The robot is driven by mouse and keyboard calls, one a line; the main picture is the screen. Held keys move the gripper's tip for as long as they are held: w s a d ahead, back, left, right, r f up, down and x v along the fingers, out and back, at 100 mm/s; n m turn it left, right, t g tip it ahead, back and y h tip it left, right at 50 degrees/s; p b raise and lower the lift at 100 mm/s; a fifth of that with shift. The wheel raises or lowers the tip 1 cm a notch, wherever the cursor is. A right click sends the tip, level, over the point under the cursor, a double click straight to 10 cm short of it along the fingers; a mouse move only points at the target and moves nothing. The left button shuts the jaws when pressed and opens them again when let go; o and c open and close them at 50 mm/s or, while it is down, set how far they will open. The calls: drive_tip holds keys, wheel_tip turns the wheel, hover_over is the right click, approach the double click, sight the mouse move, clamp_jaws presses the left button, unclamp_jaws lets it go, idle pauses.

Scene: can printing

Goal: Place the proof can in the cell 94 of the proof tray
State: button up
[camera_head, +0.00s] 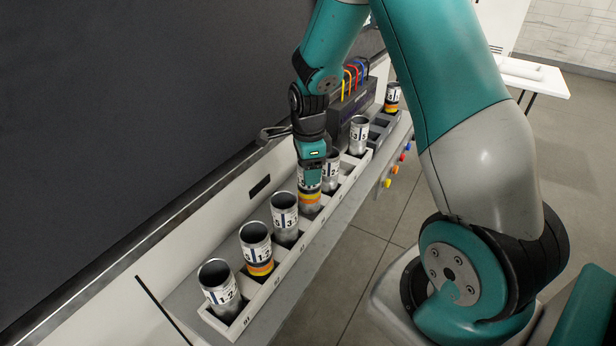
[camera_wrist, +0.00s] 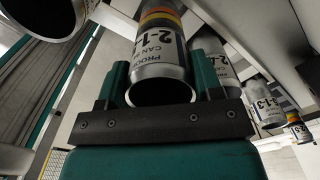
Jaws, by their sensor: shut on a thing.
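My gripper (camera_head: 312,172) points down over the proof tray (camera_head: 292,262), around the fourth cell from the near end. It is shut on a proof can (camera_head: 310,199) with yellow and orange bands. In the wrist view, the held can (camera_wrist: 162,48) is between the two fingers (camera_wrist: 162,80), and its label reads partly "PROOF CAN" and "2-1-3". The can looks upright, with its lower end at or in the cell; I cannot tell whether it touches the bottom. The tray's cell numbers are too small to read surely.
Near cans are a white-labelled one (camera_head: 218,285), a banded one (camera_head: 257,254) and another white-labelled one (camera_head: 285,218). Beyond my gripper stand more cans (camera_head: 331,170) (camera_head: 358,135). A banded can (camera_head: 392,98) is at the far end. A dark box (camera_head: 350,112) stands behind.

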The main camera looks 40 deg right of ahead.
sight(309, 197)
drive_tip(key=shift+f, duration=1.7)
drive_tip(key=shift+f, duration=0.15)
drive_tip(key=o, duration=1.1)
